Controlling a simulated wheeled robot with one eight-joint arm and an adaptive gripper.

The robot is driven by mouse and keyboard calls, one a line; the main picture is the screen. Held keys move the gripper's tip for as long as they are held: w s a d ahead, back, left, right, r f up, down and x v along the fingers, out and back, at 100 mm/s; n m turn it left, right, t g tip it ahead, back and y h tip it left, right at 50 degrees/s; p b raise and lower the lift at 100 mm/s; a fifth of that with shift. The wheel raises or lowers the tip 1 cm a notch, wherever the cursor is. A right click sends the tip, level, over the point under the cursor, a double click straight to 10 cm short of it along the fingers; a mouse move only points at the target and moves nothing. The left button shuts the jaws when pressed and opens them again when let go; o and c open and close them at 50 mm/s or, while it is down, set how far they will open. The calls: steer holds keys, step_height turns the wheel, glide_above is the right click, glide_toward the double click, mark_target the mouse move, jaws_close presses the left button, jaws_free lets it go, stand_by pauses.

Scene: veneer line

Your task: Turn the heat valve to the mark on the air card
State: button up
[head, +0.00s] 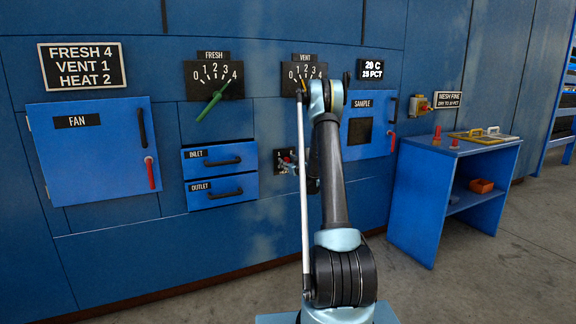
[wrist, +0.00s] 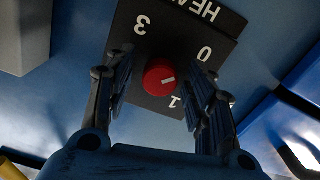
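The air card (head: 82,66) on the wall at the upper left of the head view reads FRESH 4, VENT 1, HEAT 2. The heat valve is a round red knob (wrist: 159,77) with a short white mark, on a black plate (wrist: 150,42) with 0, 1 and 3 showing. The picture is turned, and the mark points to the right, seemingly between 0 and 1. The 2 is hidden. My gripper (wrist: 161,68) is open, one finger on each side of the knob, with gaps visible. In the head view, my arm partly hides the valve plate (head: 281,168).
The FRESH dial (head: 214,80) with its green lever (head: 209,106) and the VENT dial (head: 303,73) sit above. INLET (head: 219,158) and OUTLET (head: 221,190) drawers lie left of the valve. The SAMPLE door (head: 369,124) and a blue bench (head: 450,146) are to the right.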

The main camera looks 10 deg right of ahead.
steer(key=c, duration=1)
